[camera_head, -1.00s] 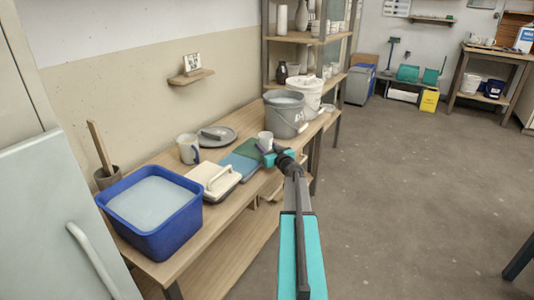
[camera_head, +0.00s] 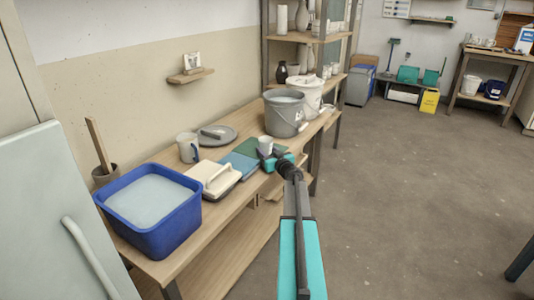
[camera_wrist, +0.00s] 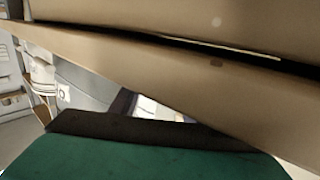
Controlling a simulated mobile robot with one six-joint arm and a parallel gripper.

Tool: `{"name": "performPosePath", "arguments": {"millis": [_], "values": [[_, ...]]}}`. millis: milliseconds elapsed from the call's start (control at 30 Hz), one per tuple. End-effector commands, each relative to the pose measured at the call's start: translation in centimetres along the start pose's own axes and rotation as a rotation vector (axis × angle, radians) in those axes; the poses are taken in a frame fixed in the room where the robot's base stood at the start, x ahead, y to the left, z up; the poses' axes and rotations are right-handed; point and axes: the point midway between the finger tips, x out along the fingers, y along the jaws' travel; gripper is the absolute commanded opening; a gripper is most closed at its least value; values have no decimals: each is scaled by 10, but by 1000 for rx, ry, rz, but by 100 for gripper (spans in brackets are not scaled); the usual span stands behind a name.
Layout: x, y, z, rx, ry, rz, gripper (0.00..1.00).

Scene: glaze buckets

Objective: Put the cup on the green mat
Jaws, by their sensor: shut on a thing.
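The small white cup (camera_head: 265,143) is at my gripper (camera_head: 268,155) over the right part of the bench. My gripper is shut on it. The cup looks upright. The dark green mat (camera_head: 246,148) lies flat on the bench, just left of the cup and partly hidden by it. I cannot tell whether the cup is above the mat's edge or touches it. The wrist view is filled by close tan surfaces and a dark green shape, and I cannot make out the cup there.
A blue mat (camera_head: 236,165) lies in front of the green one. A grey bucket (camera_head: 284,113) stands behind the cup.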

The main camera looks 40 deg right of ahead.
Motion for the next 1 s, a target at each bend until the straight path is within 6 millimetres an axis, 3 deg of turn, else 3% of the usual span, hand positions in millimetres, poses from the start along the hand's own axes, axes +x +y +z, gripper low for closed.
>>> {"name": "performPosePath", "arguments": {"millis": [467,500,533,1000], "values": [[0,0,4,1,-1,0,0],[0,0,5,1,-1,0,44],[0,0,4,1,-1,0,49],[0,0,1,0,1,0,50]]}}
